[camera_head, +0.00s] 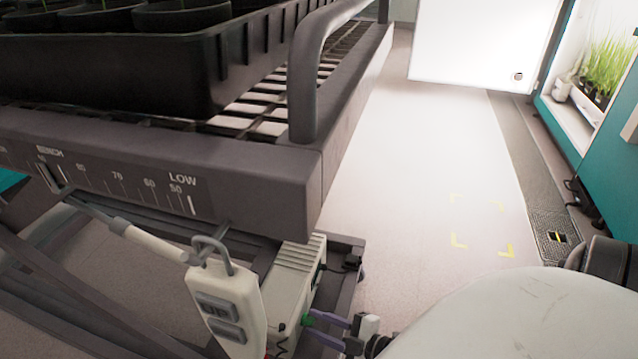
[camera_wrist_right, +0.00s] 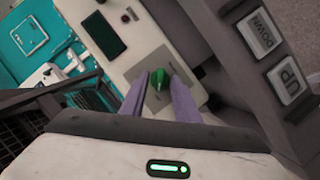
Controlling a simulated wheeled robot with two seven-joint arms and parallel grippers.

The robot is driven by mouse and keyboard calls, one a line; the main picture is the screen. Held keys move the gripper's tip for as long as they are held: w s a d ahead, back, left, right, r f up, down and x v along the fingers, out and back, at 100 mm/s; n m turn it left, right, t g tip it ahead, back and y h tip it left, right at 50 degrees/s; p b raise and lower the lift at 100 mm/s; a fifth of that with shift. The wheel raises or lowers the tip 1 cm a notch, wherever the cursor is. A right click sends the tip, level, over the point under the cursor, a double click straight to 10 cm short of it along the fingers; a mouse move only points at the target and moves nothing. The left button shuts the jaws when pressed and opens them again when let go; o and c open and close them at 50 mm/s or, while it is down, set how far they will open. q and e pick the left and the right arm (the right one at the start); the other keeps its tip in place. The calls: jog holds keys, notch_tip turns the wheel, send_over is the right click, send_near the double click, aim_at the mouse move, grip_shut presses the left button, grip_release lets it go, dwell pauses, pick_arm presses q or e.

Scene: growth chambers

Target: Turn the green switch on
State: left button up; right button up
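The green switch (camera_wrist_right: 159,78) sits on a pale plate on the face of a light control box, in the right wrist view. In the head view a bit of green (camera_head: 308,320) shows on the side of the cream box (camera_head: 296,275) under the bench. My right gripper (camera_head: 320,327) has two purple fingers pointing at this side of the box. In the wrist view its fingertips (camera_wrist_right: 159,82) stand apart on either side of the switch, with the switch between them. I see no clear grip on it. My left gripper is not in view.
A hand control (camera_head: 228,306) with UP and DOWN buttons hangs by a hook beside the box; it also shows in the wrist view (camera_wrist_right: 272,55). The bench (camera_head: 255,178) with a black tray (camera_head: 215,75) stands above. Open floor (camera_head: 430,160) lies to the right.

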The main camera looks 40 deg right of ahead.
grip_shut()
